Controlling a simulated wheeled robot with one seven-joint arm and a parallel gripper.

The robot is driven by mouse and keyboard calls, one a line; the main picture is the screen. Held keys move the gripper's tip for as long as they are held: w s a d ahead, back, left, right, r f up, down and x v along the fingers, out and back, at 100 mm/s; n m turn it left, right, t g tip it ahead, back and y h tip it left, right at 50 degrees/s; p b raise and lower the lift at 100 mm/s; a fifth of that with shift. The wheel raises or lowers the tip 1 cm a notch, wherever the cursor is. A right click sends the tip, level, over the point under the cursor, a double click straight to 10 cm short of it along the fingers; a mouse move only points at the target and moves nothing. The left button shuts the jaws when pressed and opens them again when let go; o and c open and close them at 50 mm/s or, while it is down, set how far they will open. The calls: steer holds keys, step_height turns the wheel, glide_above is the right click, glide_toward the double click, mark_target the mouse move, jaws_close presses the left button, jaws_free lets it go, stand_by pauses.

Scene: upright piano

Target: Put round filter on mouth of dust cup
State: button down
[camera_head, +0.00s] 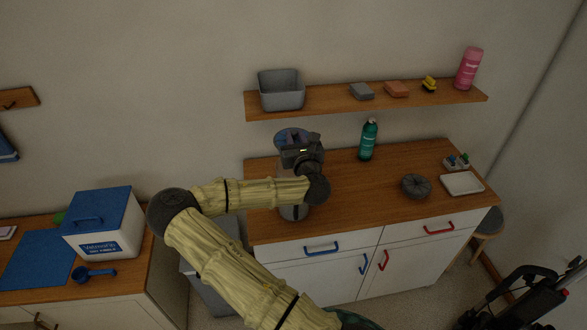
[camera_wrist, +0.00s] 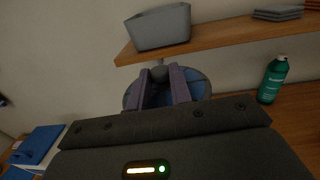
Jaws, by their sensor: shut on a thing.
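My gripper (camera_head: 297,146) reaches toward the wall over the left part of the right-hand counter. It is shut on a round blue piece with a grey rim (camera_head: 284,134), which looks like the round filter. In the wrist view the blue disc (camera_wrist: 197,84) shows around and behind the fingers of my gripper (camera_wrist: 163,78). A grey cylinder (camera_head: 293,212), which looks like the dust cup, stands on the counter below my forearm. My arm hides its upper part, so I cannot see its mouth.
A wooden shelf (camera_head: 330,104) with a grey bin (camera_head: 281,91) is above my gripper. A green bottle (camera_head: 368,141) stands to the right. A dark ridged round thing (camera_head: 416,186) and a white tray (camera_head: 462,183) lie further right. The counter's middle is clear.

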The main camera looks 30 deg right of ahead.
steer(key=shift+f+p, duration=0.65)
steer(key=shift+f, duration=2.15)
step_height(320, 180, down, 4)
steer(key=shift+s+r+p, duration=0.1)
steer(key=shift+r+p, duration=0.05)
steer(key=shift+p, duration=0.35)
